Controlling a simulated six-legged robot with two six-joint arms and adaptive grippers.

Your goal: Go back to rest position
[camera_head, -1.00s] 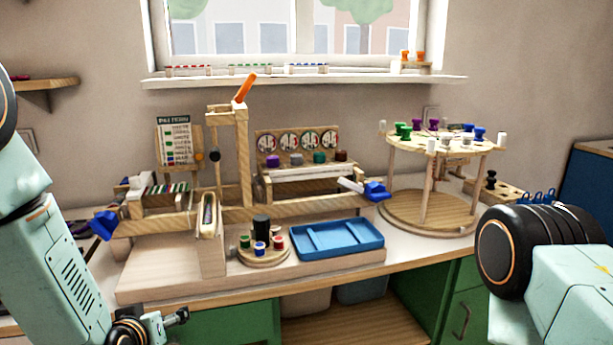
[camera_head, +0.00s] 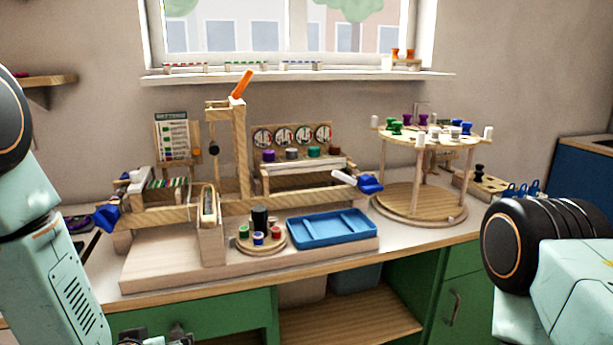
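My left arm comes in along the left edge, in front of the workbench. Only a small dark part of my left gripper (camera_head: 178,338) shows at the bottom edge, below the counter front; its fingers are cut off, so its opening cannot be told. My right arm shows at the lower right, with a black joint and pale green links, in front of the green cabinet. My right gripper is outside the picture. Neither arm is seen touching anything on the counter.
A wooden bead machine (camera_head: 230,208) stands on the counter, with a blue tray (camera_head: 332,229) and a small round bead stand (camera_head: 262,248) in front. A round two-tier stand (camera_head: 420,203) is at the right. The green cabinet (camera_head: 215,318) has an open shelf below.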

